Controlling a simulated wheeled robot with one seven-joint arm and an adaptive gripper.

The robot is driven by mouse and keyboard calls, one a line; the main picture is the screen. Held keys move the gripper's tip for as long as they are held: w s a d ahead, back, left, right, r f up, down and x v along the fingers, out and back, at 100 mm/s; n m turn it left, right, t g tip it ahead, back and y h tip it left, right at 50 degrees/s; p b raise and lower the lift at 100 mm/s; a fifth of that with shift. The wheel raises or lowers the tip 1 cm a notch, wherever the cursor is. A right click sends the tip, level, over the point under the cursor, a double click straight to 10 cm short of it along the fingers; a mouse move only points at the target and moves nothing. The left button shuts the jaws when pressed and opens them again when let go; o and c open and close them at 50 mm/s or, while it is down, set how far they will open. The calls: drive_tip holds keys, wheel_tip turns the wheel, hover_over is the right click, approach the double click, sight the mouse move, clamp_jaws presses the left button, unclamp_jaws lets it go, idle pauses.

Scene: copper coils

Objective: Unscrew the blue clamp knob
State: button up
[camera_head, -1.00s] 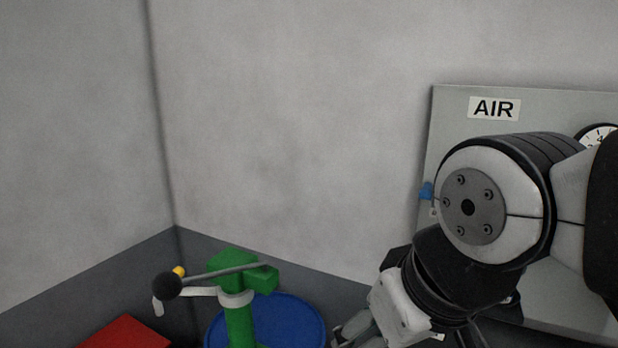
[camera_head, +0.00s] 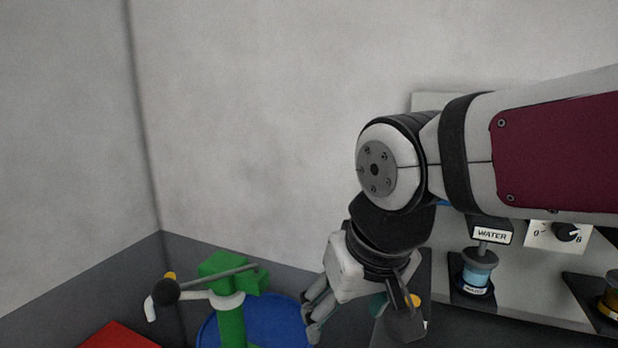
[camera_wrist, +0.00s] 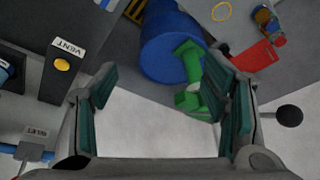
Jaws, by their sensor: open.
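I cannot make out a clearly identifiable blue clamp knob. A small blue part (camera_head: 442,203) shows at the panel, mostly hidden behind my arm. In the wrist view a blue pipe-like part (camera_wrist: 38,152) lies at the lower left by a partly readable label; I cannot tell whether either is the knob. My gripper (camera_head: 360,318) hangs below my wrist, to the right of the blue drum. In the wrist view its fingers (camera_wrist: 163,85) are spread wide, with nothing between them.
A green post (camera_head: 231,325) with a lever and black ball stands by the blue drum (camera_head: 272,315). A red block (camera_head: 118,337) is at lower left. The right panel (camera_head: 520,285) carries a WATER fitting (camera_head: 477,273) and dial (camera_head: 566,232). A VENT box (camera_wrist: 75,30) has a yellow button.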

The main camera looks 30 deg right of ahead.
drive_tip(key=w+d+r+m+g+h+p, duration=0.1)
drive_tip(key=w+d+m+g+h+p, duration=0.2)
drive_tip(key=d+m, duration=0.5)
drive_tip(key=w+d+r+m+g+h+p, duration=0.15)
drive_tip(key=d+m+h+p, duration=0.35)
drive_tip(key=d, duration=0.7)
drive_tip(key=w+d+r+m+g+h+p, duration=0.15)
drive_tip(key=d+r+m+h+p, duration=0.3)
drive_tip(key=d+r, duration=0.45)
drive_tip(key=shift+n+h, duration=0.25)
drive_tip(key=shift+n, duration=0.1)
drive_tip(key=x, duration=0.4)
drive_tip(key=p+x, duration=0.1)
drive_tip(key=x, duration=0.4)
drive_tip(key=w+f+p+x, duration=0.1)
drive_tip(key=x, duration=0.4)
drive_tip(key=shift+s+d, duration=0.1)
drive_tip(key=shift+c, duration=0.4)
drive_tip(key=c, duration=1.1)
